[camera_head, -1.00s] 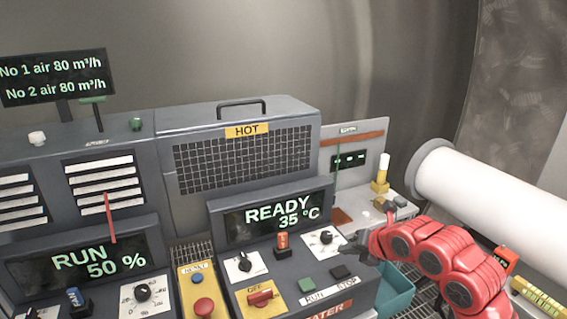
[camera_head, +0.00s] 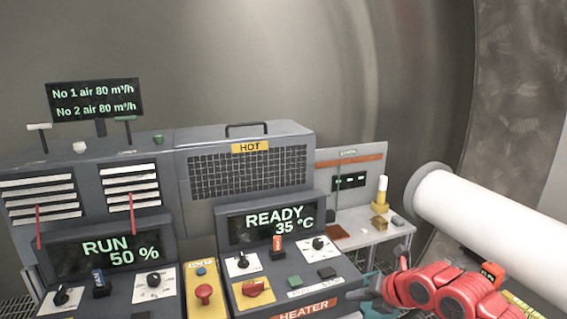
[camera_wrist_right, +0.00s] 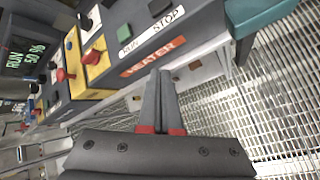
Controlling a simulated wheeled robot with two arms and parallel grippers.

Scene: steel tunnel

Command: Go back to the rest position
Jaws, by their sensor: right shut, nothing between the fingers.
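The heater display (camera_head: 266,222) reads READY 35 °C. My left gripper is not in either view.
A RUN 50 % panel (camera_head: 108,252) stands to the left, with a yellow strip bearing a red button (camera_head: 204,292) between. A large white pipe (camera_head: 490,220) is at right. A teal bin (camera_wrist_right: 262,14) and open grating (camera_wrist_right: 285,90) lie near the gripper.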

